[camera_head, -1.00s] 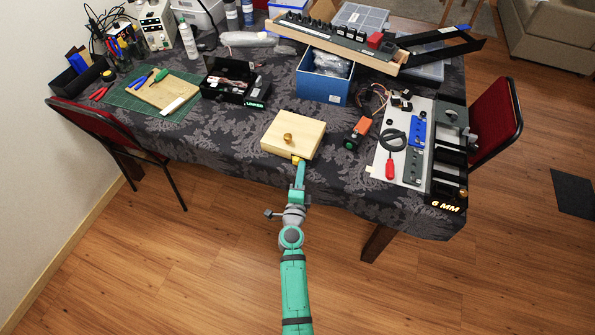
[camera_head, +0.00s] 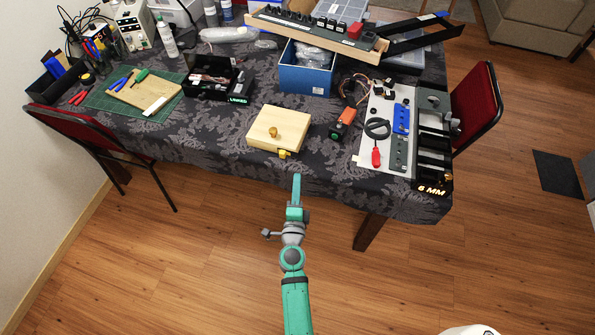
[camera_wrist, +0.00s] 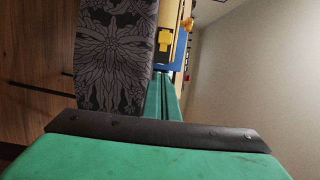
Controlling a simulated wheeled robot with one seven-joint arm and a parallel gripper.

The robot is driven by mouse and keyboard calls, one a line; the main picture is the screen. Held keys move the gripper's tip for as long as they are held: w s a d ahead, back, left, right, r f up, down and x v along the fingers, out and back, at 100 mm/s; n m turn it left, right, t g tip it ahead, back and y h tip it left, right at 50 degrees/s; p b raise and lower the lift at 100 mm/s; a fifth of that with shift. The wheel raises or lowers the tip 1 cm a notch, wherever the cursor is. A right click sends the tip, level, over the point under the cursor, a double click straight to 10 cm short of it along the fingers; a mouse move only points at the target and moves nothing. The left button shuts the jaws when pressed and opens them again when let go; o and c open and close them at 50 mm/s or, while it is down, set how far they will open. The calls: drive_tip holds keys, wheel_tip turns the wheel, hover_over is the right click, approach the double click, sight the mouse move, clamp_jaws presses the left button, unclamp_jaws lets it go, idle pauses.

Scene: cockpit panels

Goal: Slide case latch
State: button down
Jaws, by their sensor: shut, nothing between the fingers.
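The pale wooden case (camera_head: 262,131) lies closed on the dark patterned tablecloth near the table's front edge, with a round brass knob (camera_head: 273,132) on its lid. Its yellow latch (camera_head: 284,154) sits on the front side, right of the middle. The latch also shows in the wrist view (camera_wrist: 165,40), near the top. My green gripper (camera_head: 297,177) is shut and empty, just in front of the table edge and apart from the latch. Its closed fingers (camera_wrist: 165,95) point toward the case side in the wrist view. I cannot tell how far the latch is slid.
An orange and black device (camera_head: 343,122) lies right of the case, beside a white panel (camera_head: 366,150) with tools. A blue box (camera_head: 303,78) and a black open box (camera_head: 213,91) stand behind. Chairs flank the table. The floor in front is clear.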

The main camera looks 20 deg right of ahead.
drive_tip(key=v, duration=0.3)
drive_tip(key=shift+s+d, duration=0.2)
idle(0.4)
drive_tip(key=s+a+n+y, duration=0.1)
drive_tip(key=s+a+n, duration=0.45)
drive_tip(key=s, duration=0.35)
drive_tip(key=s+a+n+y, duration=0.2)
drive_tip(key=s+a+n, duration=0.35)
drive_tip(key=s, duration=0.25)
drive_tip(key=s+a+r+n+y, duration=0.1)
drive_tip(key=s+a+r+n, duration=0.1)
drive_tip(key=s+r+n, duration=0.1)
drive_tip(key=s+a+r+n+y, duration=0.2)
drive_tip(key=s+a+r+n, duration=0.1)
drive_tip(key=s+n, duration=0.2)
drive_tip(key=s+a+r+n+g+y, duration=0.1)
drive_tip(key=s+a+r+n, duration=0.2)
drive_tip(key=s, duration=0.5)
drive_tip(key=shift+r+n+y, duration=0.3)
drive_tip(key=shift+r+n, duration=0.15)
drive_tip(key=shift+n, duration=0.05)
